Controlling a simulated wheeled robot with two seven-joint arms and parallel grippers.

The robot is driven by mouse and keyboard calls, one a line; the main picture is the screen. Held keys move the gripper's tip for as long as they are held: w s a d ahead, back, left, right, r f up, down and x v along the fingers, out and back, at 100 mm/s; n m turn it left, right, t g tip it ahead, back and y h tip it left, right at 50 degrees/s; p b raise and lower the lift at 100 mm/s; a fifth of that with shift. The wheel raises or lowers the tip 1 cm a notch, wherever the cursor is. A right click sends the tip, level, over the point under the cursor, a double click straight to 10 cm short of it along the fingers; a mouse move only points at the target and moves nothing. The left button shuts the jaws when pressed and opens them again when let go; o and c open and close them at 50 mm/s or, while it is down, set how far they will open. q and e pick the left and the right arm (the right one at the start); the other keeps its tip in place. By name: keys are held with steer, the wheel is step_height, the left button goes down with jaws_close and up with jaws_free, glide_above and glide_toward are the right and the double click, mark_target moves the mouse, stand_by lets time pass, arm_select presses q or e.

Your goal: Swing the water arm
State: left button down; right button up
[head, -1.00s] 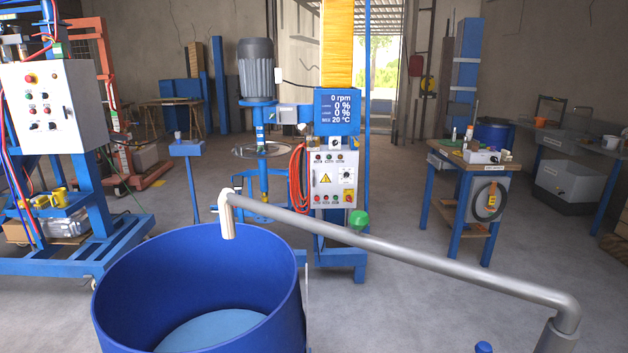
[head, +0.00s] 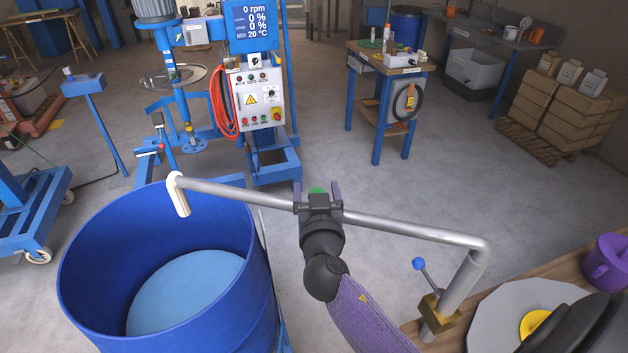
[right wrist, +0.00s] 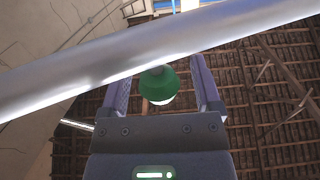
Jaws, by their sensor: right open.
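The water arm (head: 400,229) is a grey pipe running from an upright post (head: 462,285) at the right to a white downturned spout (head: 178,195) over the far part of the blue vat (head: 85,245). My right gripper (head: 318,190) is at the middle of the pipe, its two purple fingers apart. A green knob (head: 317,191) shows just beyond it. In the right wrist view the pipe (right wrist: 200,42) crosses in front of the fingertips, and the green knob (right wrist: 159,86) lies between the open fingers (right wrist: 163,85). Contact cannot be told.
A blue-handled valve (head: 420,265) sits beside the post. A wooden table edge at the lower right bears a grey round plate (head: 490,315) and a purple mug (head: 605,265). The mixer's control box (head: 258,98) stands behind the pipe. Floor between the pipe and the workbench (head: 390,75) is clear.

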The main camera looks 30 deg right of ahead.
steer(key=shift+w+d, duration=0.3)
steer(key=shift+w, duration=0.25)
steer(key=shift+c, duration=0.3)
jaws_close()
stand_by(0.8)
